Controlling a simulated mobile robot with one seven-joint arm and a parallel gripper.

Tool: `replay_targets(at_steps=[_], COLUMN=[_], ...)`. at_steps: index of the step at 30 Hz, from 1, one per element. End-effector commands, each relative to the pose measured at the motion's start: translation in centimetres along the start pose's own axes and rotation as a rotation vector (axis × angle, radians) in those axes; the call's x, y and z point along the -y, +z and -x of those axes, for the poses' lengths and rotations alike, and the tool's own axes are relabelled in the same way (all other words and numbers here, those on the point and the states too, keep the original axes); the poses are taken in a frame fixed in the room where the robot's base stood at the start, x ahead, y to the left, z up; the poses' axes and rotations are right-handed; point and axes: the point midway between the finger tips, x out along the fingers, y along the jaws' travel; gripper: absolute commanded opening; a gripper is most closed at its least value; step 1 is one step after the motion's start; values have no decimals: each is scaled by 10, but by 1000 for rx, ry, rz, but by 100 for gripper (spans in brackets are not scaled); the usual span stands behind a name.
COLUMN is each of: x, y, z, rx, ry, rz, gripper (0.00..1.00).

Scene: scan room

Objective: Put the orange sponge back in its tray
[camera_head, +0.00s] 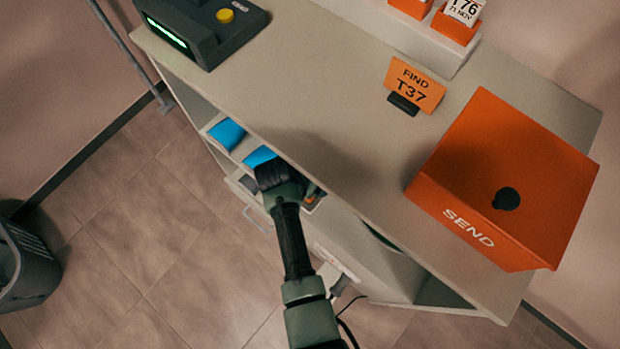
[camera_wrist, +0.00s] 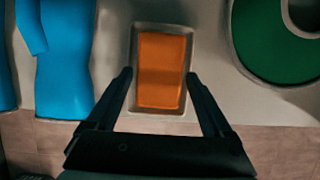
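The orange sponge (camera_wrist: 161,70) lies inside a small grey-rimmed tray (camera_wrist: 133,52) in the middle of the wrist view. The sponge fills most of the tray and appears to lie flat. My gripper (camera_wrist: 159,76) is open, with one finger on each side of the tray; nothing is held between them. How far the fingertips are above the tray I cannot tell. In the head view my gripper (camera_head: 270,172) reaches down at the counter's front edge and hides most of the tray area. Only a small bit of orange shows beside it.
Blue items (camera_head: 227,133) lie beside the gripper below the counter edge. A green ring-shaped thing (camera_wrist: 262,52) is right of the tray. On the counter (camera_head: 330,100) stand an orange SEND box (camera_head: 505,180), a FIND T37 sign (camera_head: 414,86) and a dark device (camera_head: 205,30). A bin (camera_head: 28,270) stands left.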

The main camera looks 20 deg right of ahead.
Motion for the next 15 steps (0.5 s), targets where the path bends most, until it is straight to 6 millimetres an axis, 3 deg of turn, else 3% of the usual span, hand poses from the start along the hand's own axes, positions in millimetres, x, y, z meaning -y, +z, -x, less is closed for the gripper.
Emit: replay_targets(at_steps=[10, 15], x=[-1, -1], y=[1, 2], z=[4, 26], rx=[2, 2], ry=[1, 2], rz=[0, 1], gripper=[100, 100])
